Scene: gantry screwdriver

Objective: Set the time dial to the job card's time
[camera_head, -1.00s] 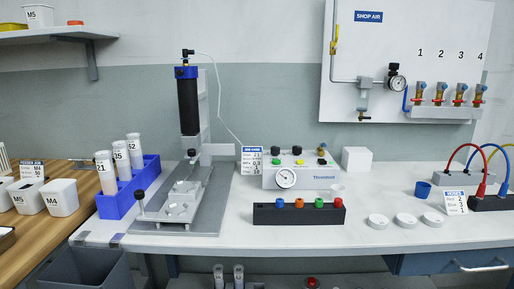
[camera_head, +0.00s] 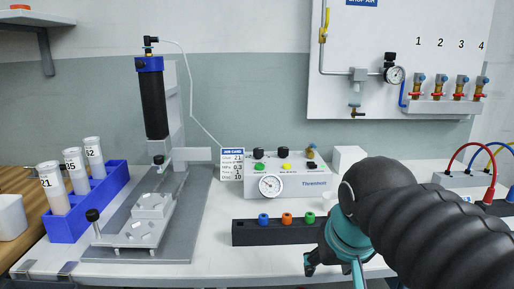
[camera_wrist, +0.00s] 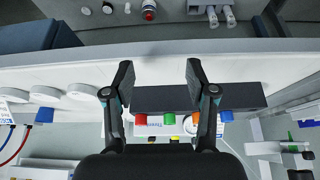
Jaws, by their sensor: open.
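The white control box (camera_head: 318,186) stands on the bench with a round gauge (camera_head: 270,186) on its front. Two black knobs (camera_head: 258,153) (camera_head: 284,152) sit on its top; the markings are too small to tell which is the time dial. The job card (camera_head: 232,163) stands at its left; its top line reads 21 and lower lines seem to read 0.3 and 10. My gripper (camera_wrist: 160,80) is open and empty, fingers apart over the bench's front edge. It also shows in the head view (camera_head: 332,266), low and right of the box, touching nothing I can see.
A black rack (camera_head: 250,232) with coloured tips lies in front of the box. A gantry screwdriver (camera_head: 153,100) stands left, beside a blue tube rack (camera_head: 70,222). A white cube (camera_head: 348,158) is behind the box's right end. White round lids (camera_wrist: 82,92) lie aside.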

